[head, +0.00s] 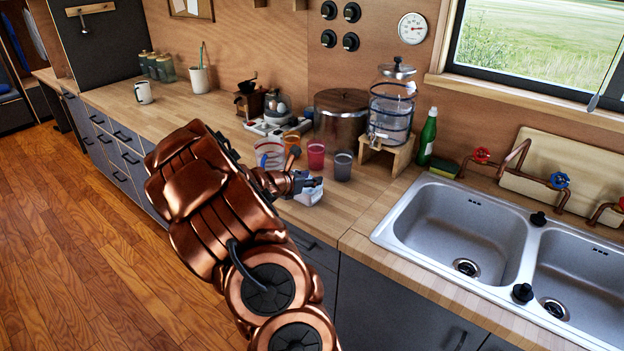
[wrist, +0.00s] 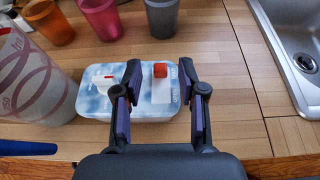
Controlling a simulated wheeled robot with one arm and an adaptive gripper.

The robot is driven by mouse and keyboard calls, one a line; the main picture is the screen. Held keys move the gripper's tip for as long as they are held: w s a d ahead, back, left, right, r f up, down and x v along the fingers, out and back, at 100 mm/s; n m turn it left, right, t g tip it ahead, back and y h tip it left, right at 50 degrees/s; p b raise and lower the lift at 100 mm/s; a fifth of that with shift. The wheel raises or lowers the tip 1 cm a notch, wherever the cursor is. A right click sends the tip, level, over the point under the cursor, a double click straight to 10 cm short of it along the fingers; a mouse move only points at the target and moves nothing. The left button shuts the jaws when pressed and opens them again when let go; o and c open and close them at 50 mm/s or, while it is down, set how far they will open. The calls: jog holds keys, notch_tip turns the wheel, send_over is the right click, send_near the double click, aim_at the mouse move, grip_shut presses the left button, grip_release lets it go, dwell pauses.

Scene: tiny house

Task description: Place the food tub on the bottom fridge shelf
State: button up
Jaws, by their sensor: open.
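The food tub is a low pale tub with a blue-and-white pattern and a red-and-white label. It sits on the wooden counter near the front edge, in the wrist view (wrist: 92,101) and partly behind my gripper in the head view (head: 311,196). My gripper (wrist: 160,68) is open, with one finger over the middle of the tub and the other by its right end. I cannot tell how deep the fingers reach. It also shows in the head view (head: 300,181). No fridge or fridge shelf is in view.
A patterned pitcher (wrist: 30,75) stands close left of the tub. Orange (wrist: 48,22), pink (wrist: 101,17) and grey (wrist: 161,16) cups stand behind it. A steel pot (head: 341,120), a water dispenser (head: 391,105) and the sink (head: 455,225) are further right. The counter right of the tub is clear.

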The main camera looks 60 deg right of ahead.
jog(key=b+v, duration=0.2)
jog(key=v, duration=0.8)
jog(key=shift+a+r, duration=0.2)
jog(key=shift+a, duration=0.15)
